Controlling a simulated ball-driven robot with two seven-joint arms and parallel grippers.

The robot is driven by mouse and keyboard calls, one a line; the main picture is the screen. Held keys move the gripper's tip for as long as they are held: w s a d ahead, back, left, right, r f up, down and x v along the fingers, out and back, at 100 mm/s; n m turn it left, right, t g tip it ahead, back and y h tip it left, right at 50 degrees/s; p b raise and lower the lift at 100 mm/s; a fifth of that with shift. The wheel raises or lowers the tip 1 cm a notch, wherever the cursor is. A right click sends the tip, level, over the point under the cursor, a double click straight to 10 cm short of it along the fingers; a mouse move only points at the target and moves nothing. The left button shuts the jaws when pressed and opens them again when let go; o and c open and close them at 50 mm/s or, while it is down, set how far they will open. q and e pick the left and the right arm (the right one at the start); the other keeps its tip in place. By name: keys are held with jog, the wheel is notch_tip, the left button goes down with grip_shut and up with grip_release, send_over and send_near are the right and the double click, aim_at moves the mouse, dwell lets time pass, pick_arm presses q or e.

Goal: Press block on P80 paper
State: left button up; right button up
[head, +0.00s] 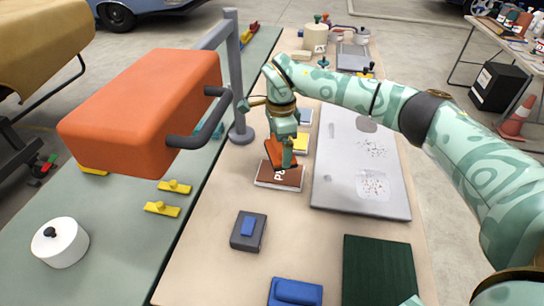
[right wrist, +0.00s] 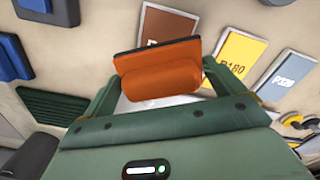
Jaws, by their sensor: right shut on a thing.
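The P80 paper (head: 280,179) is a brown sheet with partly covered white lettering, lying flat on the tan bench top. It also shows in the right wrist view (right wrist: 172,24), beyond the block. The block (right wrist: 158,78) is orange with a dark lower face. My right gripper (right wrist: 163,84) is shut on it, one finger at each end. In the head view the gripper (head: 287,158) points down over the far part of the paper, with some of the block (head: 272,153) showing beside it. I cannot tell whether the block touches the paper. My left gripper is out of view.
A yellow P180 sheet (right wrist: 240,54) and a blue-grey P320 sheet (right wrist: 284,76) lie beside the brown one. A metal panel (head: 340,185) lies to the right. A large orange shell (head: 145,105) on a grey stand (head: 240,133) rises at left. Blue-topped blocks (head: 247,231) lie nearer.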

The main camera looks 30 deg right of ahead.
jog(key=shift+w+d+m, duration=0.2)
jog(key=shift+w+m, duration=0.1)
jog(key=shift+m, duration=0.6)
jog(key=shift+s, duration=0.1)
jog(key=shift+f+m, duration=0.25)
jog(key=shift+m, duration=0.05)
notch_tip(320, 180, down, 6)
jog(key=b, duration=0.5)
jog(key=shift+r, duration=0.15)
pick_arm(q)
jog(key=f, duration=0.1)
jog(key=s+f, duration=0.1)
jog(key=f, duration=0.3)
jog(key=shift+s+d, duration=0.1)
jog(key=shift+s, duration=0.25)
pick_arm(e)
jog(key=shift+r, duration=0.1)
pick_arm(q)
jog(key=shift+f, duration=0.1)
pick_arm(e)
jog(key=shift+f, duration=0.5)
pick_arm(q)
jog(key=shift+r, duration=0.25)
pick_arm(e)
jog(key=shift+s, duration=0.1)
